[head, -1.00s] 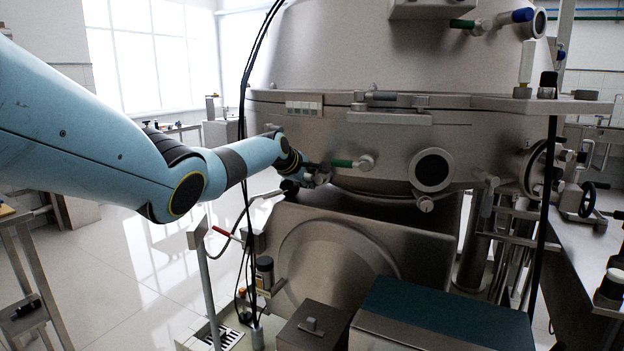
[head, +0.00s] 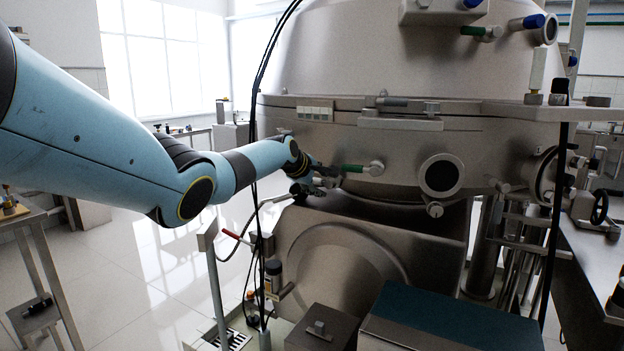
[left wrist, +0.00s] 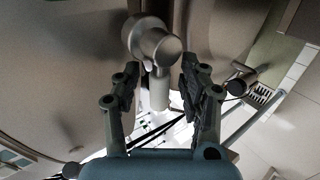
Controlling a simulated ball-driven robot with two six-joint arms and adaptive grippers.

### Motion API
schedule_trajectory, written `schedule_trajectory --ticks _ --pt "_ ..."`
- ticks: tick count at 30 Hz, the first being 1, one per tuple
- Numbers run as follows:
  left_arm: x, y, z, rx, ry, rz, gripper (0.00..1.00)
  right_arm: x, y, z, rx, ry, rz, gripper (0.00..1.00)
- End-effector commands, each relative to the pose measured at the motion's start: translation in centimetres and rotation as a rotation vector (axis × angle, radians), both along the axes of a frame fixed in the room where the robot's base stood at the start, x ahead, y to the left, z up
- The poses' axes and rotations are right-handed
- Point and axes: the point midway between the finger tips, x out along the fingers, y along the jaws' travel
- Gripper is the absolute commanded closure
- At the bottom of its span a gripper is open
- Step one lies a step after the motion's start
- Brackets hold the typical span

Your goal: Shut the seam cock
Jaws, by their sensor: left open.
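A cock with a metal body (head: 376,168) and a green lever (head: 352,168) sits on the machine's rounded wall below the seam, left of the round sight glass. I take it as the seam cock, though no label shows. My left gripper (head: 328,172) is just left of the lever, small and dark. In the left wrist view my left gripper (left wrist: 160,74) is open, with a metal fitting (left wrist: 152,40) ahead; its short pale stub (left wrist: 159,92) shows between the fingers. I cannot tell whether they touch it, or whether this fitting is the same cock. My right gripper is out of view.
The sight glass (head: 441,175) and a small fitting (head: 435,209) are right of the cock. A red-handled part (head: 231,234) stands below. A teal-topped box (head: 450,320) fills the lower front.

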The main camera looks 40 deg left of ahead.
Motion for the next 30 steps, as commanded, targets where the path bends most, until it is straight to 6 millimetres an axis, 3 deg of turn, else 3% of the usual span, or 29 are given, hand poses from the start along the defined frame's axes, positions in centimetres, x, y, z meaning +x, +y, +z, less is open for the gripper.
schedule_trajectory --ticks 8,21,30 --pt "-2.1 -0.4 1.3 0.006 -0.001 0.0 0.57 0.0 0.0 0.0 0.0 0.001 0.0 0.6" --pt "-8.1 -1.8 5.3 0.006 0.004 0.001 0.57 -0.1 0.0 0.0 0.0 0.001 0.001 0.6" --pt "-9.6 -2.3 6.3 -0.001 0.004 0.002 0.57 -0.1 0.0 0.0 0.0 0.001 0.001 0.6"
